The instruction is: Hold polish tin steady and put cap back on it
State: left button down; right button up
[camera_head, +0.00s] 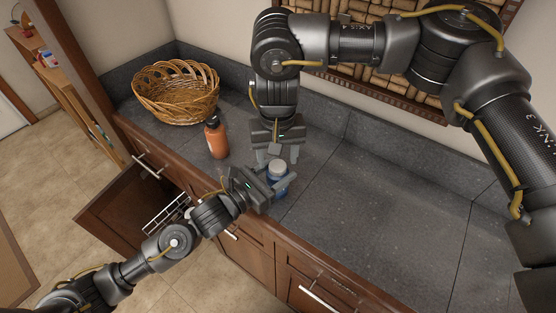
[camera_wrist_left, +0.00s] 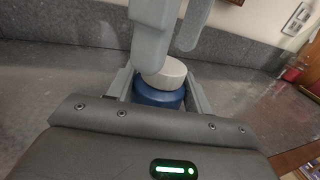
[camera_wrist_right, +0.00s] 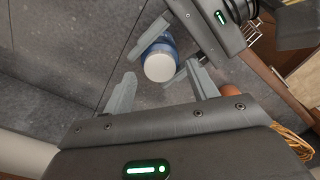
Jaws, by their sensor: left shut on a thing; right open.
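The polish tin (camera_head: 278,187) is a small blue container standing on the dark counter. It also shows in the left wrist view (camera_wrist_left: 158,97) and, partly, in the right wrist view (camera_wrist_right: 166,43). The pale, round cap (camera_head: 277,165) sits on top of the tin; it shows in both wrist views (camera_wrist_left: 166,73) (camera_wrist_right: 160,68). It looks slightly tilted in the left wrist view, and I cannot tell whether it is fully seated. My left gripper (camera_head: 274,187) is shut around the blue body. My right gripper (camera_head: 277,155) is open just above the cap, pointing down, its fingers apart.
An orange bottle (camera_head: 216,138) with a dark top stands left of the tin. A wicker basket (camera_head: 177,97) is at the back left. A drawer with a wire rack (camera_head: 166,213) is open below the counter (camera_head: 390,200). The counter to the right is clear.

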jog(key=shift+r, duration=1.3)
